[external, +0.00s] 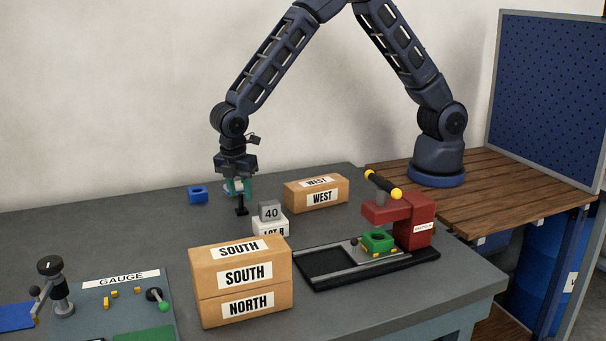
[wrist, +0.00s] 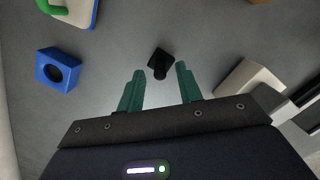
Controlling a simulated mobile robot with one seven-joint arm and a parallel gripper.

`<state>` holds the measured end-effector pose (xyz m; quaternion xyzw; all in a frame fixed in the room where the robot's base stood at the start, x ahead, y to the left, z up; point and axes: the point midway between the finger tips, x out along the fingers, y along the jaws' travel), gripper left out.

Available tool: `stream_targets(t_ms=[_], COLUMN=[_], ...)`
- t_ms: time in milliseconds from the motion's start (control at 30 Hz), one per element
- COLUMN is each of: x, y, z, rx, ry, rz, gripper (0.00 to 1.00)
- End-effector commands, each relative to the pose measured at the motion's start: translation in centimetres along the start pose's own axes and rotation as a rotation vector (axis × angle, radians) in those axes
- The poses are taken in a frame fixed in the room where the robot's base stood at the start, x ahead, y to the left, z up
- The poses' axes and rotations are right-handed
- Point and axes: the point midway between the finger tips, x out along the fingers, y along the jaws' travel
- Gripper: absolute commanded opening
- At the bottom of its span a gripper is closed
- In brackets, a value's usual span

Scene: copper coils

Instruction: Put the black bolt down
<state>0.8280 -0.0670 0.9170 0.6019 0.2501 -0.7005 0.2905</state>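The black bolt (external: 241,208) stands upright, wide head down, on the grey table, just below my gripper (external: 239,190). In the wrist view the bolt (wrist: 160,63) shows between and just beyond the two green fingertips (wrist: 160,72). A gap shows on each side of it, so my gripper looks open, with nothing held. My gripper points down above the bolt.
A blue block with a hole (external: 198,194) lies left of the bolt. The grey 40 weight (external: 270,211) on a white block (external: 271,229) stands close right. SOUTH and NORTH boxes (external: 243,280), a WEST box (external: 316,194) and a red press (external: 410,218) stand nearby.

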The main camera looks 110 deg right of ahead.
Motion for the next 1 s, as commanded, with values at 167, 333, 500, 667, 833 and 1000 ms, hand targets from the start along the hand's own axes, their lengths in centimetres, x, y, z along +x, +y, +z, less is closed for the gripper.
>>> stream_targets(t_ms=[167,333,500,667,833,1000], x=[-3.8,-6.8,-8.8,-9.9,-12.3,-16.5], y=[0.0,0.0,0.0,0.0,-1.0,-3.2], z=[-0.1,0.0,0.0,0.1,1.6,4.9], rx=[0.001,0.001,0.001,0.002,0.033,0.104], ry=[0.004,0.003,0.001,0.002,0.018,0.054], rz=[0.003,0.002,0.001,0.002,0.017,0.046], gripper=[0.36,0.36,0.36,0.36,0.36,0.36])
